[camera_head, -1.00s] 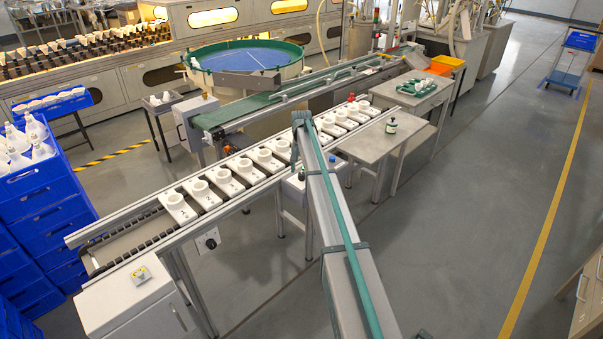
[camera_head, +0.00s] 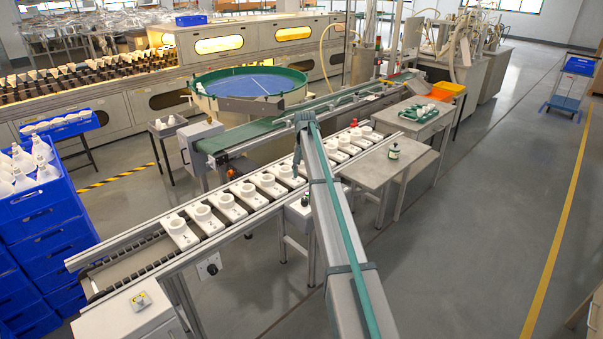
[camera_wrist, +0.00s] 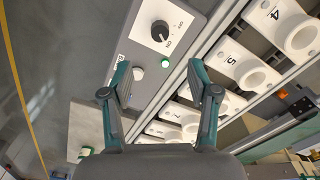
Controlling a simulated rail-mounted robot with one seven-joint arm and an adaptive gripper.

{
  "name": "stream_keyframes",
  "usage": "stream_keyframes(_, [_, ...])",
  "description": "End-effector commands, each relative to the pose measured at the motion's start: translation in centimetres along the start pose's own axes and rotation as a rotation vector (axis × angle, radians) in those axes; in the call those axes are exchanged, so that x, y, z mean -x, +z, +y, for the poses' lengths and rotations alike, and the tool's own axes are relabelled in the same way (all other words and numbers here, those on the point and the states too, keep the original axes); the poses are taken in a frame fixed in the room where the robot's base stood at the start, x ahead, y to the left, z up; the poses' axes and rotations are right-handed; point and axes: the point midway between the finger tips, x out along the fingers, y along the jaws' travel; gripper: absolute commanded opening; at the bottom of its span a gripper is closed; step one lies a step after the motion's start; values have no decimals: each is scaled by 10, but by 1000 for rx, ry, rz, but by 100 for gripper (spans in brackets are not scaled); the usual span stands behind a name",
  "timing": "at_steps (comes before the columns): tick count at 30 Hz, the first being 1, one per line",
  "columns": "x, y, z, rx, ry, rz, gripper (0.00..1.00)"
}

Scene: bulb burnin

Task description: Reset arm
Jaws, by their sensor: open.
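My gripper (camera_wrist: 158,78) is open and empty in the wrist view, its two teal and grey fingers spread apart. Beyond the fingers is a grey control box with a white plate carrying a black rotary knob (camera_wrist: 160,32), a pale button (camera_wrist: 138,73) and a green lamp (camera_wrist: 165,63). I see no contact with it. In the head view my arm reaches from the bottom right up to a bend above the conveyor. My gripper is too small and covered to read there.
The conveyor (camera_head: 110,250) carries a row of white numbered holders (camera_head: 178,232). Stacked blue crates (camera_head: 45,245) are at the left.

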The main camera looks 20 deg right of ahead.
Motion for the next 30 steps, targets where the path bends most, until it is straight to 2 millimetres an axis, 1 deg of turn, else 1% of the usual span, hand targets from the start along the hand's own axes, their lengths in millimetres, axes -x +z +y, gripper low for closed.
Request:
stream_keyframes(5, [0,0,0,11,-1,2,60])
stream_keyframes(7, [0,-4,-2,42,-9,22,60])
stream_keyframes(8, [-1,-3,-1,62,-16,40,60])
stream_keyframes(9, [-2,4,2,86,-23,60,60])
stream_keyframes(10, [-8,12,5,104,-26,71,60])
stream_keyframes(11, [-20,22,9,120,-27,76,60])
stream_keyframes(14, [-65,53,18,170,-25,73,60])
stream_keyframes(15, [-86,68,21,189,-22,67,60])
stream_keyframes(17, [-118,93,27,219,-17,54,60])
stream_keyframes(18, [-140,110,31,237,-14,44,60])
stream_keyframes(20, [-171,136,38,264,-9,27,60])
stream_keyframes(21, [-191,155,43,281,-4,14,60])
stream_keyframes(23, [-220,183,50,306,1,-6,60])
stream_keyframes(24, [-238,203,56,323,6,-22,60])
stream_keyframes(26, [-265,234,65,346,12,-45,60])
stream_keyframes(27, [-281,255,72,361,17,-62,60])
stream_keyframes(29, [-304,286,82,384,23,-87,60])
stream_keyframes(30, [-318,308,89,397,28,-106,60])
